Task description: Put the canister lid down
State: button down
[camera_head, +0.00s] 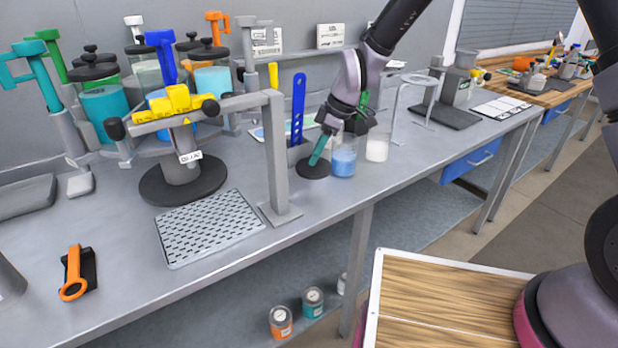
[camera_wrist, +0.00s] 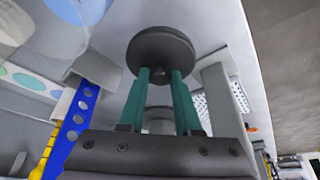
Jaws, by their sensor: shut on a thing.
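My gripper (camera_head: 318,152), with green fingers, points down over the grey bench, right of the blue perforated tool. In the wrist view my gripper (camera_wrist: 160,78) has both fingers shut on the knob of a dark round lid (camera_wrist: 162,42). The lid (camera_head: 312,171) also shows in the head view as a flat dark disc at bench level; whether it touches the bench cannot be told. Just right of it stands a clear canister with blue contents (camera_head: 343,162); its top is partly hidden by my gripper.
A jar with white contents (camera_head: 377,148) stands right of the blue canister. The blue perforated tool (camera_head: 298,100) stands upright in a grey holder left of the lid. A grey post frame (camera_head: 275,150) and perforated mat (camera_head: 208,228) are further left.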

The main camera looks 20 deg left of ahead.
aim_at(320, 165)
jog(key=shift+f, duration=3.1)
jog(key=shift+f, duration=0.1)
jog(key=c, duration=0.6)
grip_release()
jog(key=v, duration=1.2)
